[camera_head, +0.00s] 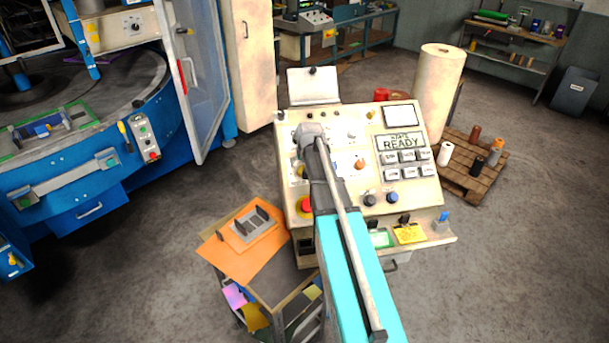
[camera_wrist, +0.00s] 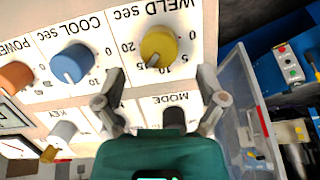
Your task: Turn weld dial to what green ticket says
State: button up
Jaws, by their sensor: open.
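The weld dial (camera_wrist: 159,45) is a yellow round knob under the upside-down label "WELD sec" in the wrist view. In the head view my gripper (camera_head: 312,140) is at the upper left of the console and hides the dial. A green-edged ticket (camera_head: 379,238) lies on the console's front ledge, its writing too small to read.
The blue cool dial (camera_wrist: 72,62) and orange power dial (camera_wrist: 15,77) sit beside the weld dial. A key switch (camera_wrist: 62,135) and mode knob (camera_wrist: 174,119) are close to the fingers. A yellow ticket (camera_head: 409,234) lies next to the green one. The console display (camera_head: 402,142) reads READY.

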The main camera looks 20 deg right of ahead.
aim_at(302, 169)
jog(key=shift+b+x, duration=1.9)
jog(key=shift+x, duration=0.5)
jog(key=c, duration=1.1)
jog(key=shift+n, duration=0.8)
jog(key=o, duration=1.1)
